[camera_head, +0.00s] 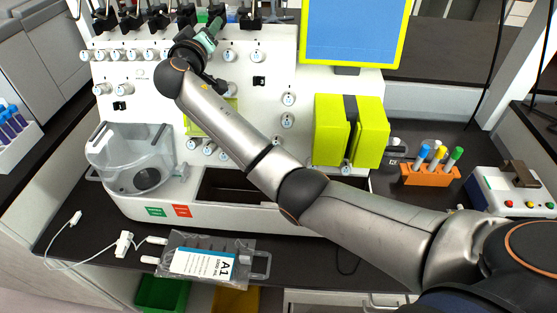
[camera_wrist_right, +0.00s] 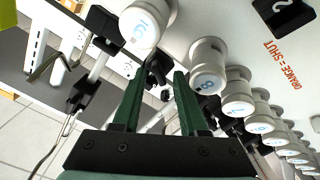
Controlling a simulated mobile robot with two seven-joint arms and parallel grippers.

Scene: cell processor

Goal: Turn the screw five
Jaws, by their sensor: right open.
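White numbered screw knobs run in a row across the upper front of the white machine (camera_head: 270,95); one knob (camera_head: 228,55) is just right of my right gripper (camera_head: 212,30). In the right wrist view, one knob (camera_wrist_right: 148,20) and another that appears to read 8 (camera_wrist_right: 208,65) lie beyond my open green fingers (camera_wrist_right: 158,80). Smaller knobs (camera_wrist_right: 238,103) continue to the lower right; their numbers are too small to read, so I cannot tell which is five. Nothing is between the fingers. My right arm hides part of the machine's front. My left gripper is not in view.
A clear cup (camera_head: 135,160) sits at the machine's left, and yellow-green blocks (camera_head: 350,130) at its right. A screen (camera_head: 350,30) stands above. A labelled bag (camera_head: 205,262) lies in front. An orange tube rack (camera_head: 430,175) stands to the right.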

